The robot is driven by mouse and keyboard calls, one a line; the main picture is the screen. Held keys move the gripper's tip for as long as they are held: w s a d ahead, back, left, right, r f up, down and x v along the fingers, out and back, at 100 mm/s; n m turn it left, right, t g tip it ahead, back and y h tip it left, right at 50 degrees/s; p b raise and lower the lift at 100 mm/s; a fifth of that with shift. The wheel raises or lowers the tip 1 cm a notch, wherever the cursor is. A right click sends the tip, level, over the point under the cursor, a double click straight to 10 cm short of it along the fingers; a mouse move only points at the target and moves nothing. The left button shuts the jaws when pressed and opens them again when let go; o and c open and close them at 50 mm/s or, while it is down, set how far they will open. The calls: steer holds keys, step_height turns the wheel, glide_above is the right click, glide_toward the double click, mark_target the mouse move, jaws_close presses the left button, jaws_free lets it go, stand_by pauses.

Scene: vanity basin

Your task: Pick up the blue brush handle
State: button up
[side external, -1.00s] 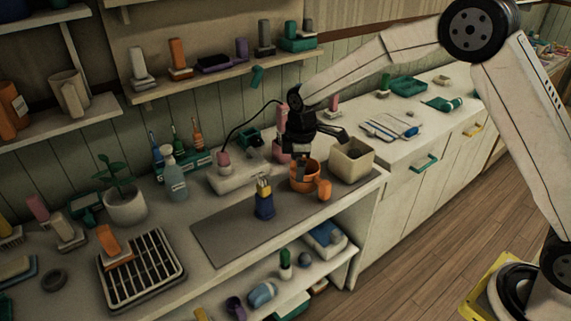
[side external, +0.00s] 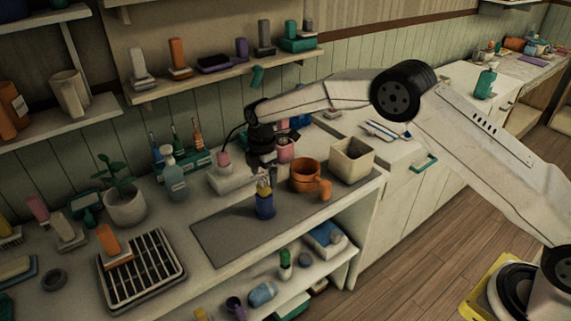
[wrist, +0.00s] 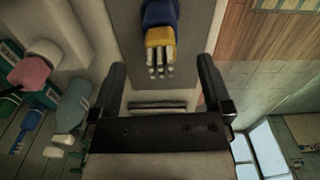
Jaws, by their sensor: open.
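The blue brush handle (side external: 264,207) stands upright on the grey mat (side external: 225,240), with a yellow collar and pale bristles at its top. In the wrist view the blue handle (wrist: 160,12) is at the top centre, with its yellow collar (wrist: 160,35) and bristles pointing towards my gripper. My gripper (side external: 264,174) is just above and behind the brush in the side view. In the wrist view my gripper (wrist: 161,64) is open, with the bristle tips in line with the gap between its fingers. Nothing is held. The fingertips are hard to make out in the side view.
An orange mug (side external: 304,175) and a square beige pot (side external: 352,160) stand right of the brush. A pale box (side external: 229,178), a spray bottle (side external: 174,178) and a potted plant (side external: 125,205) are to the left. The mat's front left part is clear.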

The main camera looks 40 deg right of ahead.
mark_target(264, 194)
steer(key=shift+f, duration=1.1)
steer(key=shift+f, duration=0.1)
steer(key=shift+a+f, duration=0.15)
steer(key=shift+f, duration=2.35)
jaws_close()
